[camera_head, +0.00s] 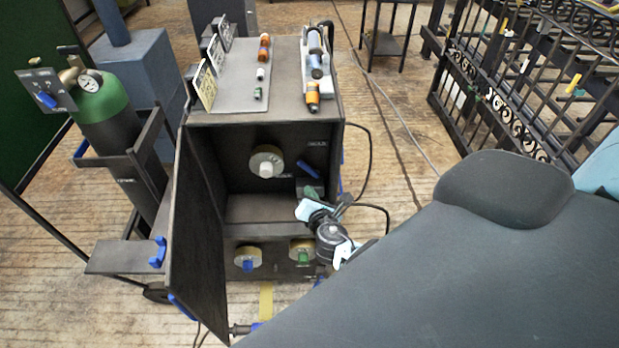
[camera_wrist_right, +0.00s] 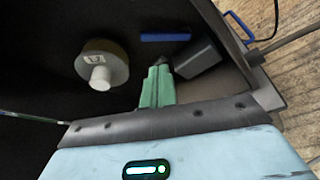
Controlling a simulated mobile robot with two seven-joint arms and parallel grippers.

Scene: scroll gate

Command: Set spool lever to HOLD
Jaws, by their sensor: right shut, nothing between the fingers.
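The open machine cabinet (camera_head: 222,120) holds a round spool-like disc (camera_head: 266,162) with a pale hub on its back wall. To its right is a short blue lever (camera_head: 308,169), which looks like the spool lever; its label is too small to read. In the right wrist view the lever (camera_wrist_right: 165,37) lies nearly level, just beyond my fingertips. My right gripper (camera_head: 310,192) is inside the cabinet opening, below the lever. Its green fingers (camera_wrist_right: 156,84) are shut and empty; a gap seems to separate them from the lever. My left gripper is not in view.
A dark block (camera_wrist_right: 198,58) sits right of my fingertips. The cabinet's open door (camera_head: 195,220) stands at the left. Lower dials with a blue handle (camera_head: 248,265) and a green handle (camera_head: 304,258) are below. A green gas cylinder (camera_head: 103,105) stands left.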

